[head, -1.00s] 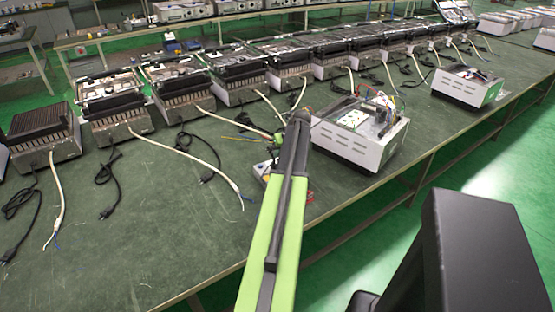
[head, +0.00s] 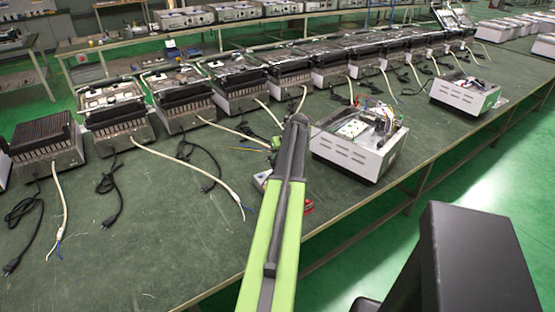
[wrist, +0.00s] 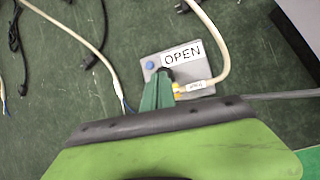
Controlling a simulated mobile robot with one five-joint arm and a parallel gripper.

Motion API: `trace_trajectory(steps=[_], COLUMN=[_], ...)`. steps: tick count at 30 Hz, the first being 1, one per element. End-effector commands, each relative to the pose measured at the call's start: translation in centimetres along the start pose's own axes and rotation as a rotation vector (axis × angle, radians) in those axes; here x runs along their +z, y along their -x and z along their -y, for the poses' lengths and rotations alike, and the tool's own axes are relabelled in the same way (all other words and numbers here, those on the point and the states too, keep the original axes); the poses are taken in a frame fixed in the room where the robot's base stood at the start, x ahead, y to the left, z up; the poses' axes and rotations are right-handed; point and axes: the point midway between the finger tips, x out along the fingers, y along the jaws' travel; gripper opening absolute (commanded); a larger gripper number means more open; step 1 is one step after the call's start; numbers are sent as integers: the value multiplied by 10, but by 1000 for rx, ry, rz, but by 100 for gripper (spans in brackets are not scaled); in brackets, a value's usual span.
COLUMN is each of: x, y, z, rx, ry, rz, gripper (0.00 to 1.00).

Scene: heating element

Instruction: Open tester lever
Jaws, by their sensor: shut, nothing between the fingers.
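The tester is a small grey box (wrist: 205,47) with a white "OPEN" label (wrist: 182,53) and a blue button (wrist: 149,65) in the wrist view. In the head view the tester (head: 261,180) is mostly hidden behind my arm. My gripper (wrist: 160,82) is shut and empty, its green fingers over the near-left part of the tester. A dark piece and a yellow part (wrist: 179,88) lie beside the fingertips. I cannot tell whether the fingers touch the tester, and I cannot clearly make out the lever.
A white open-topped unit (head: 350,158) with wires stands right of my arm. A row of heaters (head: 184,103) lines the back of the green table (head: 110,255). Pale cables and black plugs (wrist: 90,60) lie left of the tester. The table's front edge is close.

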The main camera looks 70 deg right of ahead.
Motion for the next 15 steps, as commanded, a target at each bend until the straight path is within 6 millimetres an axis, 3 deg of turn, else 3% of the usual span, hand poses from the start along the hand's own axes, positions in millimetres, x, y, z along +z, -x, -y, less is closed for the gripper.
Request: trace_trajectory(steps=[1, 7, 15], x=[14, 48, 55], y=[15, 38, 40], z=[-2, -9, -12], rx=[0, 2, 3], ry=[1, 5, 7], rz=[0, -1, -1], gripper=[0, 0, 0])
